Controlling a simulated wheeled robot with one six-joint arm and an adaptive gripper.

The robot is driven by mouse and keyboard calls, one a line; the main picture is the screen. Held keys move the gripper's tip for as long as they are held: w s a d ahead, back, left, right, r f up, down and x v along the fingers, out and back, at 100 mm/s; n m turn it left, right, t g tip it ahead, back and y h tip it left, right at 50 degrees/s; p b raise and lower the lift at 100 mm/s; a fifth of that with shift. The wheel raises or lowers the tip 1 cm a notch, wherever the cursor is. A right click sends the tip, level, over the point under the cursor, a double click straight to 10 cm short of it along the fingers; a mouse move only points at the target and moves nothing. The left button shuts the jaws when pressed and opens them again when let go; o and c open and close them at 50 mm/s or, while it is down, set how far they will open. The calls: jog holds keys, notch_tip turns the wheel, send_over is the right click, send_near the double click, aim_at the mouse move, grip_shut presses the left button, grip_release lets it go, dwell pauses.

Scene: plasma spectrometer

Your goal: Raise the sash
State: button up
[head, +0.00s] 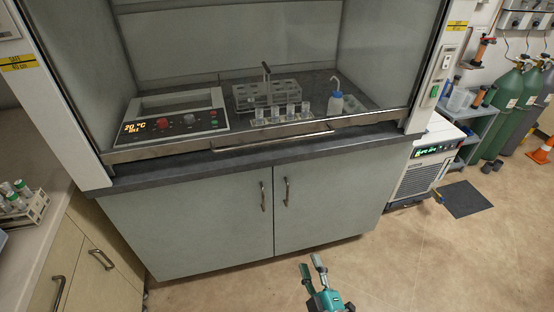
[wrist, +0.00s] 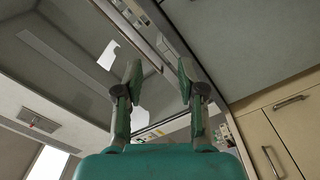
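The fume hood's clear sash (head: 235,45) is down, its bottom rail (head: 165,152) close to the dark sill. A slim metal bar handle (head: 272,141) runs along the middle of that rail. My gripper (head: 311,261) is low in front of the cabinet doors, below and apart from the handle. Its fingers are apart with nothing between them. In the wrist view my gripper (wrist: 158,70) is also open and empty, and the sash glass (wrist: 55,50) with its metal rail shows beyond the fingertips.
Behind the glass are a hotplate (head: 172,115), a tube rack (head: 265,93), several small beakers and a wash bottle (head: 336,100). Grey cabinet doors (head: 190,225) stand below. A chiller (head: 424,160) stands at right. The floor in front is clear.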

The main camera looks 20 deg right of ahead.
jog(key=w+r+n+t, duration=0.1)
jog(key=w+r+n, duration=0.25)
jog(key=w, duration=0.85)
jog(key=n+t, duration=0.1)
jog(key=n, duration=0.3)
send_near(277, 141)
jog(key=w, duration=0.3)
jog(key=w+r, duration=0.1)
jog(key=w, duration=0.6)
jog(key=shift+w+r, duration=0.15)
jog(key=shift+r, duration=0.1)
grip_shut()
